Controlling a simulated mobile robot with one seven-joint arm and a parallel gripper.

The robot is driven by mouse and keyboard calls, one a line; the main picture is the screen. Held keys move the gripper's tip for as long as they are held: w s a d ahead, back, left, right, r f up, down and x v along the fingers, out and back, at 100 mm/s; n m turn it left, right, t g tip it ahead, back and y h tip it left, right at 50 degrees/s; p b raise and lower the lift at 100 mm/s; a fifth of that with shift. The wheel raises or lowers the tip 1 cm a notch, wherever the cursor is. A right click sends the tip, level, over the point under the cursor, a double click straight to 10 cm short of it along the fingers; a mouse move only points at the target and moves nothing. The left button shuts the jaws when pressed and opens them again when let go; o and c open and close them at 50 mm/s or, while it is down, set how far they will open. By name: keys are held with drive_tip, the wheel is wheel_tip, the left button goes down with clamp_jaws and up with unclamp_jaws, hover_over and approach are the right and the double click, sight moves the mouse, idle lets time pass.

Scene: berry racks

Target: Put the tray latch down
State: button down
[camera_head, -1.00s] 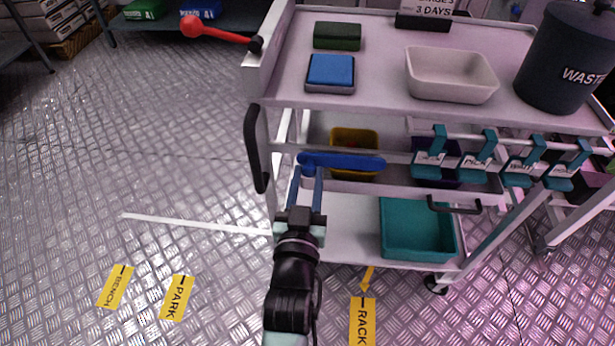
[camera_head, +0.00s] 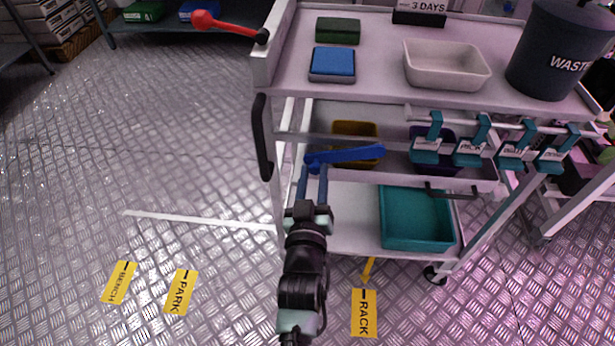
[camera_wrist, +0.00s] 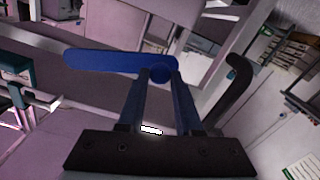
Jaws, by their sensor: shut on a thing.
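The tray latch (camera_head: 350,155) is a long blue bar with rounded ends at the front of the white cart's middle level. In the head view it tilts slightly, its right end higher than its left. My gripper (camera_head: 313,172) reaches up from below with its two blue fingers at the latch's left end. In the wrist view the latch (camera_wrist: 110,62) extends left from a round blue knob (camera_wrist: 158,73), and my gripper (camera_wrist: 159,76) is shut on that knob end. The fingers partly hide the knob.
A black cart handle (camera_head: 262,137) stands close left of my gripper. Teal clips (camera_head: 470,150) hang on a rail to the right. Yellow (camera_head: 345,131) and teal (camera_head: 385,240) bins sit on lower levels. A red-knobbed lever (camera_head: 204,20) juts left.

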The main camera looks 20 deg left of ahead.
drive_tip(key=w+d+f+n+b, duration=0.1)
drive_tip(key=w+d+f+n, duration=0.2)
drive_tip(key=d+f+n, duration=0.6)
drive_tip(key=shift+w+d+f+n+b, duration=0.25)
drive_tip(key=shift+d+n, duration=1)
drive_tip(key=shift+n, duration=1.75)
drive_tip(key=shift+s+d, duration=0.1)
drive_tip(key=c, duration=0.6)
unclamp_jaws()
drive_tip(key=shift+r, duration=0.1)
drive_tip(key=p+v, duration=0.4)
drive_tip(key=v, duration=0.9)
